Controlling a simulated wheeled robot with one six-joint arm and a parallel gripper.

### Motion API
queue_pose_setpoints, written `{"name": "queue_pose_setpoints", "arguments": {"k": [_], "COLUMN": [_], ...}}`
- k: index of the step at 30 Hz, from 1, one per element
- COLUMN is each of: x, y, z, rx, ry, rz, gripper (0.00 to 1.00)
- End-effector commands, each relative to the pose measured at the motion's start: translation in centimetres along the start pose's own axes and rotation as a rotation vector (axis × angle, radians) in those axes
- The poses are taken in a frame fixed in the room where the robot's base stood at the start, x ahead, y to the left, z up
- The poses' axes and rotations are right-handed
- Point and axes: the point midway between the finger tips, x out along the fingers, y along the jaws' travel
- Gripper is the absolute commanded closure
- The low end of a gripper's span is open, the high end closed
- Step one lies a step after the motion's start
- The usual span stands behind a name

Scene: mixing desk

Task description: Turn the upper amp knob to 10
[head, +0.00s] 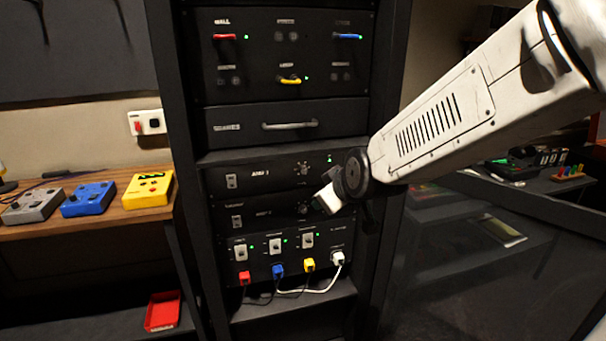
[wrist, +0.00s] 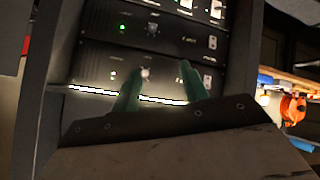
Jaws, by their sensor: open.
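The upper amp (head: 258,176) is a black rack unit with a switch at its left, a small green light and a knob (head: 303,168) at its right. The lower amp (head: 255,213) sits directly below it, its knob partly hidden by my gripper. My gripper (head: 324,200) is in front of the rack's right side. The wrist view is turned over, so the upper amp shows there as the lower panel. My open green fingers (wrist: 160,70) point at it, with its knob (wrist: 146,74) between the tips in the picture. Contact and the knob's setting cannot be told.
A drawer (head: 290,125) and a panel of coloured handles are above the amps. A switch panel with coloured plugs (head: 278,270) and cables is below. Coloured pedals (head: 88,199) lie on the desk at left. My arm covers the upper right.

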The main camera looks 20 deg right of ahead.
Motion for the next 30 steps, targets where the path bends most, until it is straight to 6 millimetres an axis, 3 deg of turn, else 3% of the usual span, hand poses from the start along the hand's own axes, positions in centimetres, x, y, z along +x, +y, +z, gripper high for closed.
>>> {"name": "queue_pose_setpoints", "arguments": {"k": [1, 3, 9, 18, 30], "x": [2.5, 5.2, 10.2, 12.1, 16.4], "y": [0.2, 0.8, 1.8, 2.1, 4.5], "z": [-0.7, -1.9, -3.7, -4.2, -7.1], "rx": [-0.050, -0.127, -0.325, -0.462, -0.465], "ry": [0.055, 0.144, 0.327, 0.423, 0.427], "rz": [0.041, 0.120, 0.362, 0.559, 0.567], "gripper": [0.56, 0.56, 0.56, 0.56, 0.56]}}
